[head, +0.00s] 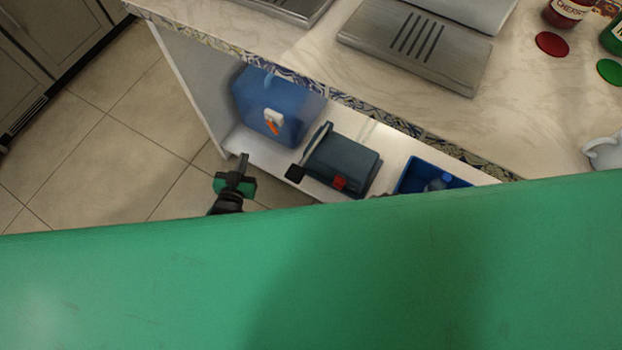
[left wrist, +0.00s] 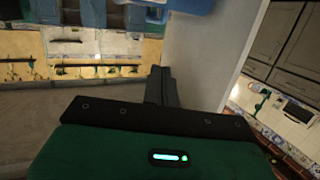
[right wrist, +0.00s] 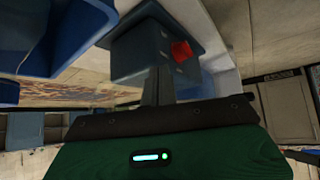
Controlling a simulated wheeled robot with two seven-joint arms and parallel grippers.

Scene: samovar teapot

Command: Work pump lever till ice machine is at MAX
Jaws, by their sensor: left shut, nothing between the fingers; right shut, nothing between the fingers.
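A dark blue-grey pump box (head: 345,163) stands on the low shelf under the counter. Its lever (head: 317,146) is a pale bar on the left side, and a black grip (head: 294,174) shows at the front. A red part (head: 340,182) is on the box's front; it also shows in the right wrist view (right wrist: 181,51). My left gripper (head: 243,160) is shut and empty, left of the black grip and apart from it. My right gripper (right wrist: 157,72) is shut and empty, pointing at the box; the green foreground hides it in the head view. I cannot make out any MAX mark.
A blue container (head: 275,105) with a white and orange tap stands left of the pump box. A blue bin (head: 410,177) holding a bottle is on its right. The marble counter (head: 320,55) overhangs the shelf. Tiled floor (head: 135,130) lies open at left.

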